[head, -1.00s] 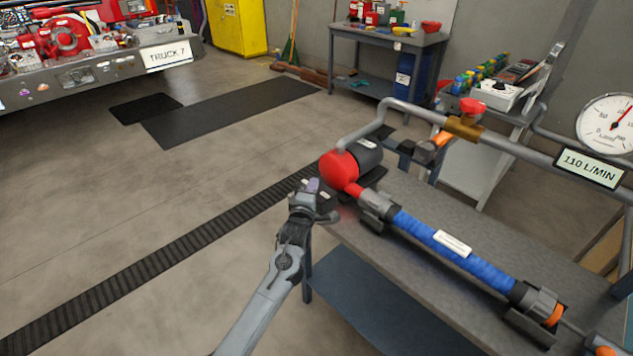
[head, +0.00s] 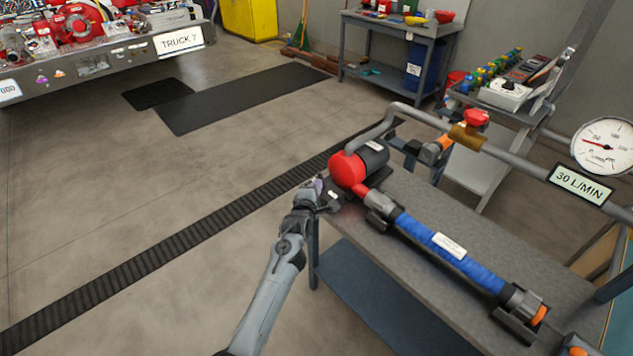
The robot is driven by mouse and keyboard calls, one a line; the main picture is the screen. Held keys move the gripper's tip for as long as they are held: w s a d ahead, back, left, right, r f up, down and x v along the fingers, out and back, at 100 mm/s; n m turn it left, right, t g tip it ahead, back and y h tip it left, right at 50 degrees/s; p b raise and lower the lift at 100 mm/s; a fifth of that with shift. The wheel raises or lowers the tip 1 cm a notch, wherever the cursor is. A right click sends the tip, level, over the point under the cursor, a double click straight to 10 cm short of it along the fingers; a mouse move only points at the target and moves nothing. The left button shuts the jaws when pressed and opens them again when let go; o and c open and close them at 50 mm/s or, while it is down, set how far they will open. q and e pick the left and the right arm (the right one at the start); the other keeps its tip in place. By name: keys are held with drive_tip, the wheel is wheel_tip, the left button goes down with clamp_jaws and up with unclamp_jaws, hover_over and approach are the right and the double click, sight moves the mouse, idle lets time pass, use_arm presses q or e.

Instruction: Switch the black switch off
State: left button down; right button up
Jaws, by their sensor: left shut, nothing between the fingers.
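A red and black pump (head: 360,170) sits at the far left corner of the grey bench. Beside its red end is a small dark block (head: 334,196) with light marks; it may carry the black switch, but the switch and its position are too small to tell. My left gripper (head: 322,196) is at this block, its fingers shut and empty, partly covering it. I cannot tell whether the fingers touch it. A flow gauge (head: 603,146) stands at the right, its needle low, above a label (head: 580,185) reading 30 L/MIN. My right gripper is not in view.
A blue hose (head: 440,248) lies along the grey bench (head: 465,215). A pipe with a red-handled valve (head: 475,119) runs above it. A grey box with a black knob (head: 505,92) stands on a back table.

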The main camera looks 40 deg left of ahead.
use_arm(q)
drive_tip(key=r+p+v, duration=0.1)
drive_tip(key=p+v, duration=0.9)
drive_tip(key=v, duration=0.1)
drive_tip(key=shift+s, duration=0.15)
drive_tip(key=shift+a+r, duration=0.1)
